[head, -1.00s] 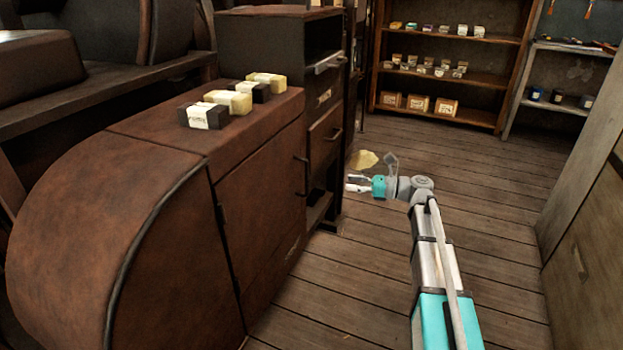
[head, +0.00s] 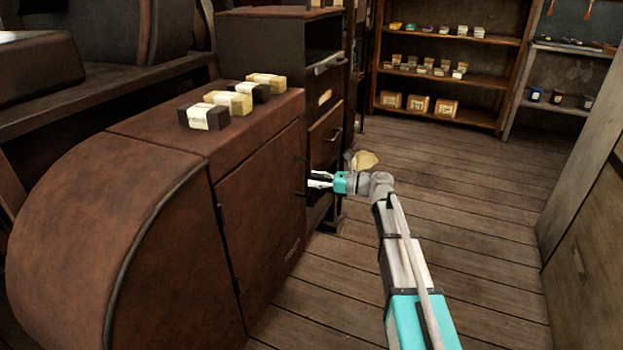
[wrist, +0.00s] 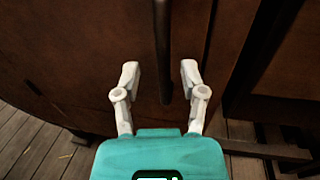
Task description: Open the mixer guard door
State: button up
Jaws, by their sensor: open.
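The guard door (head: 258,215) is a brown panel on the side of the rounded brown housing (head: 150,215). It looks shut, with dark hinges along its left edge in the head view. A dark upright bar handle (head: 303,170) sits near its right edge. In the wrist view the handle (wrist: 163,45) comes down from the top edge between the two white fingers. My gripper (head: 314,180) is open at the handle. In the wrist view, gaps show between the handle and both fingers of my gripper (wrist: 160,74); I cannot tell how deep the handle reaches between them.
Several black and cream blocks (head: 230,103) rest on top of the housing. A dark drawer cabinet (head: 325,130) stands just beyond the door. Open wooden floor (head: 470,190) lies to the right, bounded by a grey-brown cabinet (head: 590,230).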

jog(key=shift+w+a, duration=0.15)
jog(key=shift+a, duration=0.55)
jog(key=shift+w+a, duration=0.1)
jog(key=shift+a, duration=0.6)
jog(key=shift+s, duration=0.1)
grip_shut()
